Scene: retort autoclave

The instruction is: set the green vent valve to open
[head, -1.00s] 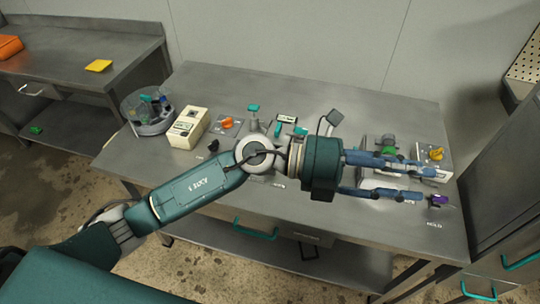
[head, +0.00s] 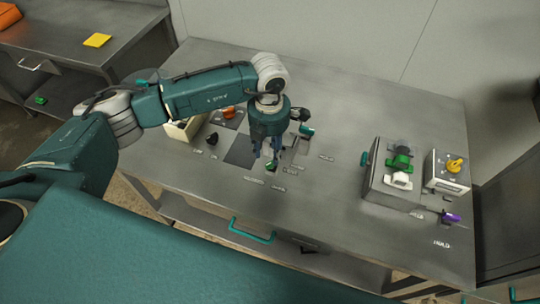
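My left gripper (head: 268,153) hangs from above over the left-middle of the steel bench, fingers pointing down. A small green handle (head: 271,163) shows at its fingertips; I take this to be the green vent valve. The fingers hide much of it, so its setting and whether they touch it cannot be told. The two fingers show slightly apart, but their grip is unclear. Small labels (head: 253,181) lie on the bench top near the handle. My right gripper is not in view.
A teal-handled part (head: 305,130) stands close right of my gripper. An orange knob (head: 229,112), black knob (head: 212,138) and cream box (head: 182,130) are left. A grey unit with a green part (head: 401,161), yellow-orange knob (head: 454,165) and purple knob (head: 451,217) are right.

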